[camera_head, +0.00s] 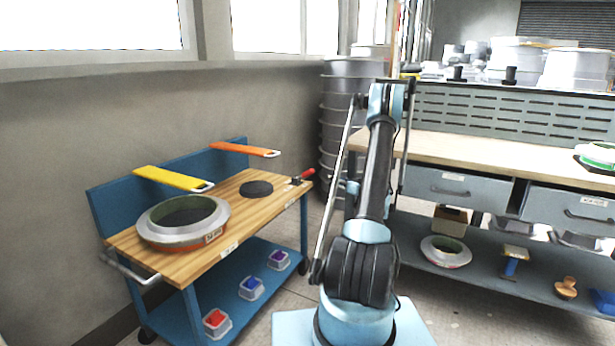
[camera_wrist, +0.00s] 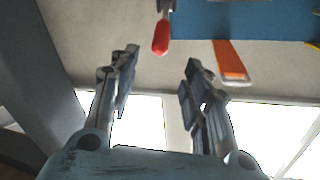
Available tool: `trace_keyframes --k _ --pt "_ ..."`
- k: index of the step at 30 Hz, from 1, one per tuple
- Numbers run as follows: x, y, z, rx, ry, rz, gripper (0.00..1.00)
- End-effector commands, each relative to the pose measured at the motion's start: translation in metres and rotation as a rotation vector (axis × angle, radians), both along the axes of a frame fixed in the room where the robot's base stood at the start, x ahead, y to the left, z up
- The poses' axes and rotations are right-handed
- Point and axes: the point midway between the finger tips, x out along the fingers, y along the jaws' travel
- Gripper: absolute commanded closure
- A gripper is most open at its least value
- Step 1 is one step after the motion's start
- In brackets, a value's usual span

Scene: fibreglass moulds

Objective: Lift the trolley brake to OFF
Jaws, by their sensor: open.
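The trolley (camera_head: 268,228) is a blue cart with a wooden top, at the left in the head view. Its brake lever (camera_head: 303,176) has a red handle and sits at the right end of the top. In the wrist view the red handle (camera_wrist: 161,38) hangs at the top middle, beyond the fingertips. My gripper (camera_wrist: 160,62) is open and empty, with its two fingers on either side of the handle's line and apart from it. The gripper itself cannot be made out in the head view. The lever's label is too small to read.
A round mould (camera_head: 183,221) and a dark disc (camera_head: 257,188) sit on the trolley top. Yellow (camera_head: 172,178) and orange (camera_head: 244,150) strips project at its back; the orange one (camera_wrist: 231,62) shows near the red handle. A workbench (camera_head: 480,148) stands at right, dark stacked drums (camera_head: 340,125) behind.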

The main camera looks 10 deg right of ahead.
Motion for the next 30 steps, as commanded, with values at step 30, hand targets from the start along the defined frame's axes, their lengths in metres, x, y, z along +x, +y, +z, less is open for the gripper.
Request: trace_keyframes --k 30 --pt "0.119 0.102 0.000 0.000 0.000 0.000 0.56"
